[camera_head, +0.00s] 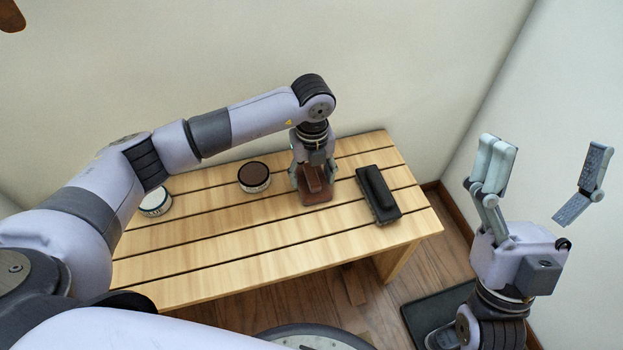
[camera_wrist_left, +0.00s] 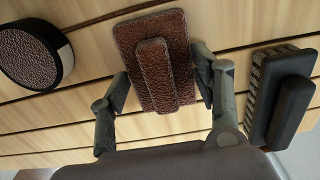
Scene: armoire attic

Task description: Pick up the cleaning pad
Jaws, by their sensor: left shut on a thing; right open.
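The reddish-brown, rough-textured cleaning pad (camera_head: 318,198) with a raised block handle lies on the slatted wooden bench, right of its middle. My left gripper (camera_head: 312,182) points down over it with a finger on each side. In the left wrist view, the pad (camera_wrist_left: 180,45) sits between the fingers (camera_wrist_left: 163,78), which are shut on it. No clear gap between pad and slats shows. My right gripper (camera_head: 545,160) is open and empty, pointing up at the right, away from the bench.
A black brush (camera_head: 377,194) lies on the bench (camera_head: 240,245) just right of the pad. A round tin with a brown top (camera_head: 254,175) stands to its left, and a white-topped tin (camera_head: 156,201) farther left. The bench front is clear. Walls stand behind and right.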

